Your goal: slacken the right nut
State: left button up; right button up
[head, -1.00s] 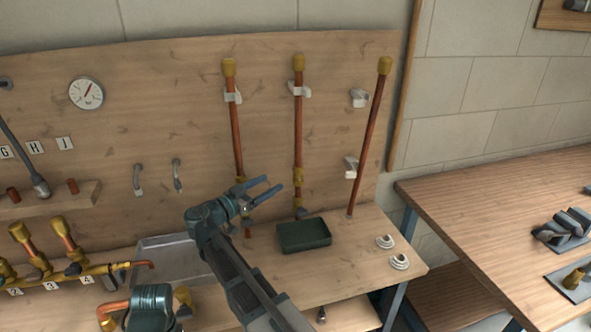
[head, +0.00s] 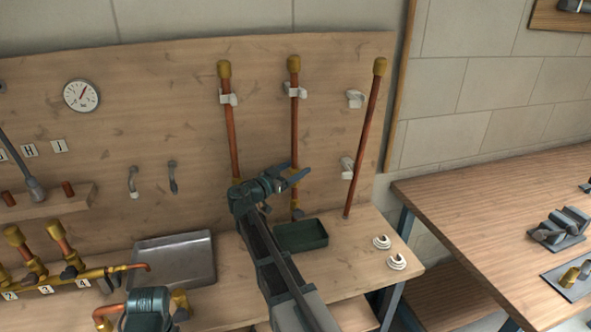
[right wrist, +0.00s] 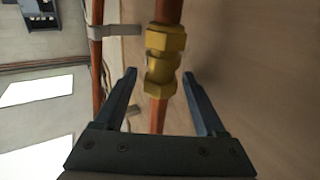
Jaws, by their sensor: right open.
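A brass fitting with two hex nuts sits on an upright copper pipe. In the right wrist view its upper nut (right wrist: 165,38) and its lower nut (right wrist: 160,86) both show. In the head view the middle copper pipe (head: 294,125) runs down behind my right gripper (head: 300,172), which hides the fitting there. In the wrist view my right gripper (right wrist: 160,75) is open and empty, with one finger on each side of the pipe near the lower nut. Both fingers look clear of it. I cannot tell which nut is the right one.
Another copper pipe (head: 232,140) stands left and a leaning one (head: 367,140) right. A green tray (head: 312,236) lies on the bench below my gripper, a grey metal tray (head: 185,262) to its left. White rings (head: 397,262) lie at the bench's right end.

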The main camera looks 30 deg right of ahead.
grip_shut()
dwell(0.4)
jog(key=shift+s+t, duration=0.1)
jog(key=shift+t, duration=0.2)
jog(key=n+t+y, duration=0.1)
jog(key=n+t, duration=0.1)
jog(key=shift+s+t, duration=0.15)
jog(key=shift+t, duration=0.15)
jog(key=n+t+y, duration=0.2)
jog(key=t, duration=0.1)
jog(key=shift+n+y, duration=0.3)
jog(key=shift+n, duration=0.1)
jog(key=n+t+y, duration=0.2)
jog(key=t+y, duration=0.1)
jog(key=n+t+y, duration=0.1)
jog(key=n+y, duration=0.1)
jog(key=shift+w, duration=0.25)
jog(key=shift+w+a+n+t+y, duration=0.15)
jog(key=shift+n+t+y, duration=0.95)
jog(key=shift+n+y, duration=0.85)
jog(key=shift+y, duration=0.75)
